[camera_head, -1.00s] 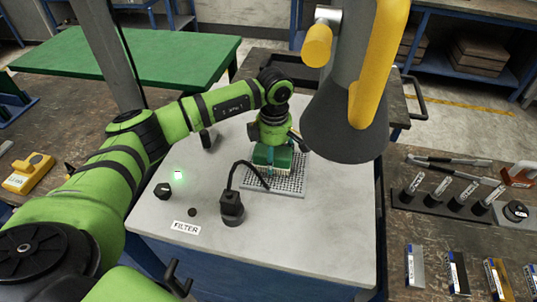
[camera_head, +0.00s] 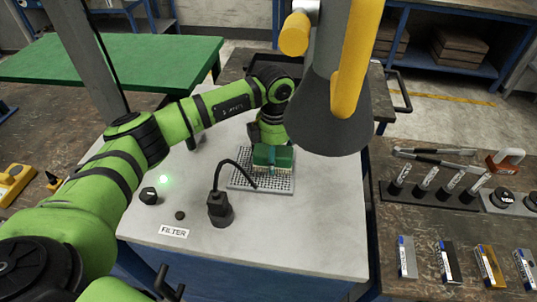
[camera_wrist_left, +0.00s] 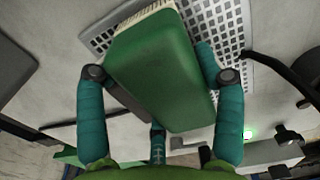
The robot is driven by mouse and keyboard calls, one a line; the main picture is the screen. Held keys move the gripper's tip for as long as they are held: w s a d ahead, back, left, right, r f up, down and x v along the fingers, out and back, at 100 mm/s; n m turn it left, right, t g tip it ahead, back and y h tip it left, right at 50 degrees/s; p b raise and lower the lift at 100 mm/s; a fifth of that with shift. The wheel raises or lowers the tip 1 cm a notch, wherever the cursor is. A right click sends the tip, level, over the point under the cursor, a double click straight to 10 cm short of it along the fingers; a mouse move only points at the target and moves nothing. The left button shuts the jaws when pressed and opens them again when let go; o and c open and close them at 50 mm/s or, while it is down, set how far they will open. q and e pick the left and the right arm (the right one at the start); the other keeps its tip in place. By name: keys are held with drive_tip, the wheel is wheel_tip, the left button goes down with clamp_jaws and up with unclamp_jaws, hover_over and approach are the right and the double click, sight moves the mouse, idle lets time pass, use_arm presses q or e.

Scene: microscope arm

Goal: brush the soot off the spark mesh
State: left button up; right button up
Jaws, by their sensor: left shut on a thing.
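The spark mesh (camera_head: 243,183) is a light, perforated plate on the white bench top in the middle of the head view; its holes also show in the left wrist view (camera_wrist_left: 222,22). My left gripper (camera_head: 268,146) is shut on a green brush (camera_head: 272,155), held bristles down over the mesh. In the left wrist view the brush's green block (camera_wrist_left: 160,65) sits between the teal fingers, with pale bristles (camera_wrist_left: 140,15) at its far edge. The brush hides part of the mesh. I cannot make out soot. My right gripper is not in view.
A grey hood with a yellow handle (camera_head: 345,60) hangs right of my left gripper. A black plug with a curved cable (camera_head: 219,207) stands at the mesh's left front. A FILTER label (camera_head: 174,232) lies at the front. Several labelled tools (camera_head: 440,185) stand on the right bench.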

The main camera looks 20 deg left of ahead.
sight(254, 153)
use_arm(q)
drive_tip(key=shift+a, duration=0.2)
drive_tip(key=shift+s+a, duration=0.25)
drive_tip(key=shift+a, duration=0.3)
drive_tip(key=shift+s+a, duration=0.2)
drive_tip(key=shift+a, duration=0.3)
drive_tip(key=shift+f, duration=0.1)
drive_tip(key=shift+a, duration=0.2)
drive_tip(key=shift+s+a, duration=0.2)
drive_tip(key=shift+a, duration=0.35)
drive_tip(key=shift+s+a, duration=0.15)
drive_tip(key=shift+a, duration=0.35)
drive_tip(key=shift+r, duration=0.2)
drive_tip(key=shift+r+p, duration=1.25)
drive_tip(key=shift+r, duration=1.25)
